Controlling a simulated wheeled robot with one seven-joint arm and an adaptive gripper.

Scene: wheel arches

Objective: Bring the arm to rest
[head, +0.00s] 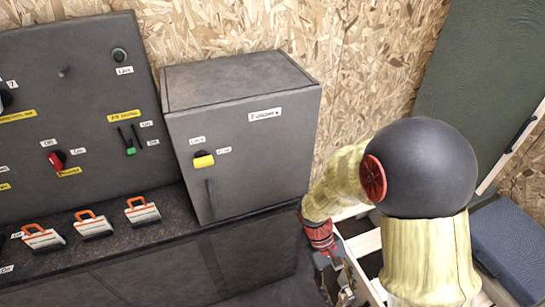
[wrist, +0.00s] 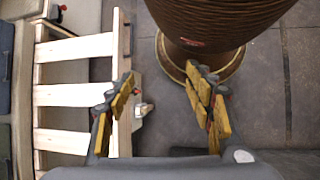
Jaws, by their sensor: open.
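My arm, in pale yellow sleeves with a black ball joint and a red cap, is bent at the right of the head view. Its red-banded wrist points down beside the front right of the dark cabinet. My gripper (head: 336,282) hangs low there, partly cut off by the lower edge.
A grey cabinet (head: 245,150) stands on a dark counter (head: 165,235) with several orange-handled switches. A control panel (head: 60,100) is behind. A pale slatted wooden frame (wrist: 75,95) lies close left of my gripper. Grey tiled floor (wrist: 265,100) is clear at right.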

